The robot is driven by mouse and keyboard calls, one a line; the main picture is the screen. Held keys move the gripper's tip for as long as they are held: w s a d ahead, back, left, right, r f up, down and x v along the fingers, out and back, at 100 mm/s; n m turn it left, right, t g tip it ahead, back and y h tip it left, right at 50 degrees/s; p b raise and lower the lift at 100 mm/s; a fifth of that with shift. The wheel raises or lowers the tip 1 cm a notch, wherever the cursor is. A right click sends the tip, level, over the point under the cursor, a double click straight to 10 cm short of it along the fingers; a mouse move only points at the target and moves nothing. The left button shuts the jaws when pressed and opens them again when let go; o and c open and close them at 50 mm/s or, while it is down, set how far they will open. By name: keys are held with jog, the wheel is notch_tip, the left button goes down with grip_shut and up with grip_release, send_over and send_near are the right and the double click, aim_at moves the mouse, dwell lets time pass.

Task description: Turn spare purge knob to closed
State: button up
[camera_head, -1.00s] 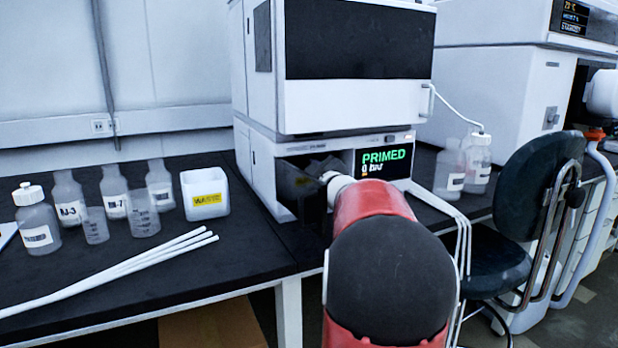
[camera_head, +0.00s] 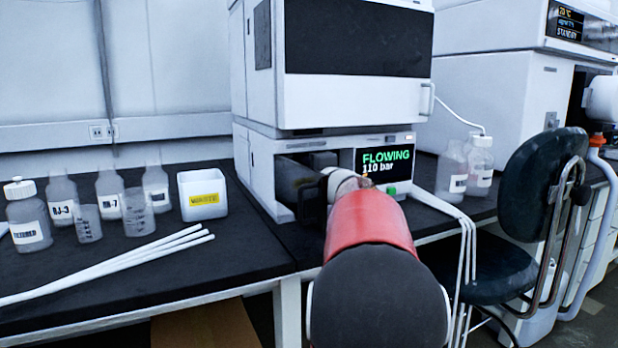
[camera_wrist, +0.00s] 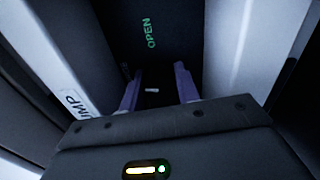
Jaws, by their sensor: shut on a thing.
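In the wrist view, my gripper (camera_wrist: 157,78) reaches into the dark recess of the pump unit, its two purple fingers apart. Between them is the dark knob (camera_wrist: 152,91), of which I make out little but a short white mark. A green OPEN label (camera_wrist: 148,33) is on the dark panel beyond the fingers. In the head view, my gripper is at the front bay of the white pump unit (camera_head: 262,172), and my arm hides most of it; the knob cannot be made out there. The unit's display (camera_head: 385,163) reads FLOWING, 110 bar.
Several labelled bottles and beakers (camera_head: 138,222), a white box (camera_head: 203,209) and white rods (camera_head: 150,252) are on the black bench at left. A dark chair (camera_head: 530,190) stands at right. White tubes (camera_head: 465,240) hang over the bench edge beside my arm.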

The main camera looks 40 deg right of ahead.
jog(key=shift+n+b, duration=0.5)
jog(key=shift+n, duration=0.6)
jog(key=o, duration=1)
jog(key=shift+c, duration=0.2)
jog(key=v, duration=0.7)
jog(key=shift+s, duration=0.4)
jog(key=shift+a, duration=0.1)
